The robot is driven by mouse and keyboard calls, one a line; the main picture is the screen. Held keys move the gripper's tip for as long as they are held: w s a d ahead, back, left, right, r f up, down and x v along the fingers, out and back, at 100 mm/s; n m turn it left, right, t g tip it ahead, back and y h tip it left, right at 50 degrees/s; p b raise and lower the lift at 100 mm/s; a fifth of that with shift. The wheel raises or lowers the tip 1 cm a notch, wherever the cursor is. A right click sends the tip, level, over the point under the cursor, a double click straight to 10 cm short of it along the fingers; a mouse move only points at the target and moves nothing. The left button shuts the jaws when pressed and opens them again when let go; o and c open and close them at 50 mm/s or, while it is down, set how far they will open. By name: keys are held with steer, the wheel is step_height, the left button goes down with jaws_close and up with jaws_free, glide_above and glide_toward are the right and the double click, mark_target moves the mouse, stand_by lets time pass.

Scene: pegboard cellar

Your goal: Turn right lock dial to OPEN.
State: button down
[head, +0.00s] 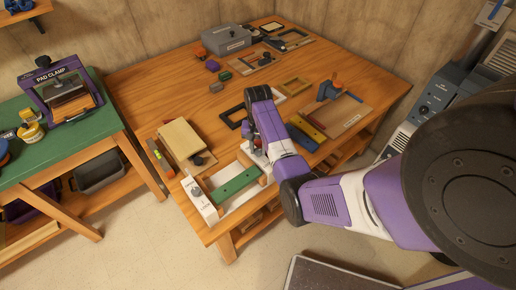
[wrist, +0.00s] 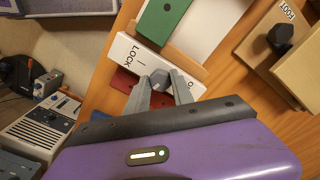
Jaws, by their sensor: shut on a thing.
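The right lock dial (wrist: 161,77) is a small grey knob on a white block (wrist: 126,44) in the wrist view. The block reads LOCK on its left part, with a dark tick mark beside the word. A letter O shows at its right edge, the rest hidden by a finger. My gripper (wrist: 163,87) has one grey finger on each side of the dial and is shut on it. Which way the dial points cannot be told. In the head view my gripper (head: 257,146) covers most of this block. A green bar (head: 235,181) runs from it to the left lock block (head: 197,195).
A tan block (head: 181,138) lies behind the left lock. Red, yellow and blue bars (head: 308,129) lie right of my gripper. A black frame (head: 232,117) is behind it.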

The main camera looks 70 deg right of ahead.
steer(key=n, duration=0.5)
steer(key=shift+n, duration=0.4)
steer(key=n, duration=1)
steer(key=shift+d+n, duration=0.1)
steer(key=shift+n, duration=2.4)
steer(key=c, duration=1.1)
jaws_free()
steer(key=shift+r, duration=0.1)
